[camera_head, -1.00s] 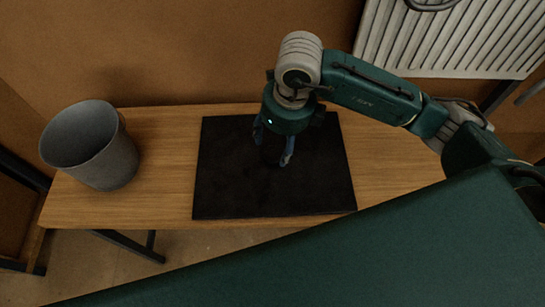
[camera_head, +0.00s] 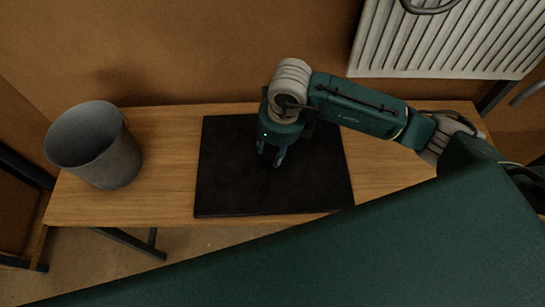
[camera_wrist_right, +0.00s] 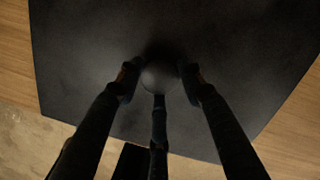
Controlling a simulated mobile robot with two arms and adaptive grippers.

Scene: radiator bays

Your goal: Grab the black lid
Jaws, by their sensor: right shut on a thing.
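The black lid (camera_head: 225,185) is a flat, dark square slab lying on the wooden bench. In the right wrist view the lid (camera_wrist_right: 90,40) fills most of the picture, and a round black knob (camera_wrist_right: 160,77) shows near its middle. My right gripper (camera_head: 271,162) points down over the lid's middle. In the wrist view its three dark fingers (camera_wrist_right: 160,84) are closed around the knob. In the head view the gripper hides the knob. No gap between lid and bench can be made out. My left gripper is not in view.
A grey bucket (camera_head: 95,147) stands on the left end of the wooden bench (camera_head: 165,180). A brown wall (camera_head: 190,50) rises behind, with a white ribbed radiator (camera_head: 440,40) at the upper right. Bare bench top lies on both sides of the lid.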

